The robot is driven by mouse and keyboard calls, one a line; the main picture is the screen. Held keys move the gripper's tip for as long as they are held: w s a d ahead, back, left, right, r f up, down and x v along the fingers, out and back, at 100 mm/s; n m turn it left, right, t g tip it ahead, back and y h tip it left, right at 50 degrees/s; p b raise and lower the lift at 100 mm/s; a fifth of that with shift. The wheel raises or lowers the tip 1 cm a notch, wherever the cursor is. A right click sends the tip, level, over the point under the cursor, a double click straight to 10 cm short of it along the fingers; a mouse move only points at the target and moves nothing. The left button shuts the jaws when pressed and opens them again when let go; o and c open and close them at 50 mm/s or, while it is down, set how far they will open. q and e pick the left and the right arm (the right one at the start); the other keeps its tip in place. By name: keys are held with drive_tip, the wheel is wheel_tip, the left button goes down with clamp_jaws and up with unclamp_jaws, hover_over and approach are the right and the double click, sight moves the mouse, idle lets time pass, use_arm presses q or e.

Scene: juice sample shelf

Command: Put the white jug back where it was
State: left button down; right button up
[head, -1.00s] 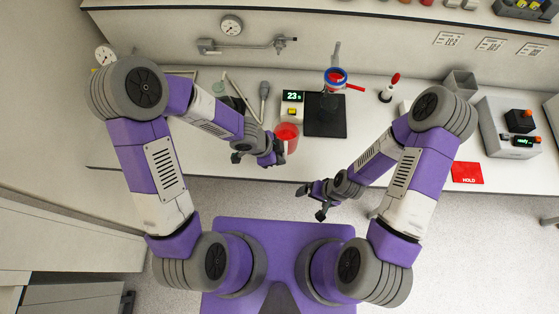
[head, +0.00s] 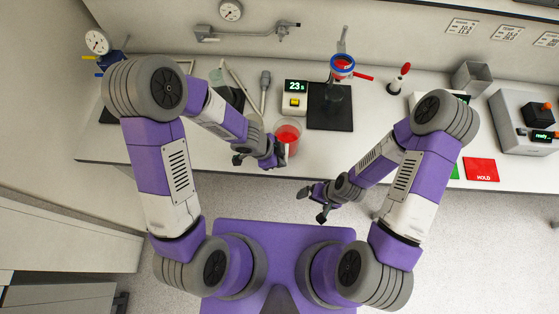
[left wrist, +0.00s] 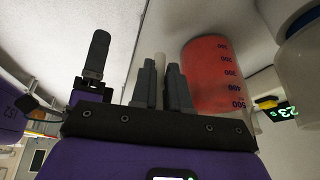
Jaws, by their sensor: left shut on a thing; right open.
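The jug (head: 288,134) is a clear, whitish beaker-like vessel with red contents. It is near the bench's front edge, left of centre in the head view. In the left wrist view the jug (left wrist: 212,72) shows blue volume numbers, and its pale handle (left wrist: 159,67) lies between the fingers. My left gripper (head: 281,155) is shut on that handle; it also shows in the left wrist view (left wrist: 164,85). I cannot tell whether the jug's base touches the bench. My right gripper (head: 313,201) is open and empty, in front of the bench edge.
Behind the jug are a timer box (head: 296,86) reading 23 and a black plate (head: 330,120) under a blue-ringed vessel (head: 342,66). A red HOLD pad (head: 481,169) lies at the right. Bench surface right of the jug (head: 335,148) is clear.

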use_arm(q)
drive_tip(key=c, duration=1.1)
unclamp_jaws()
drive_tip(key=shift+f, duration=0.1)
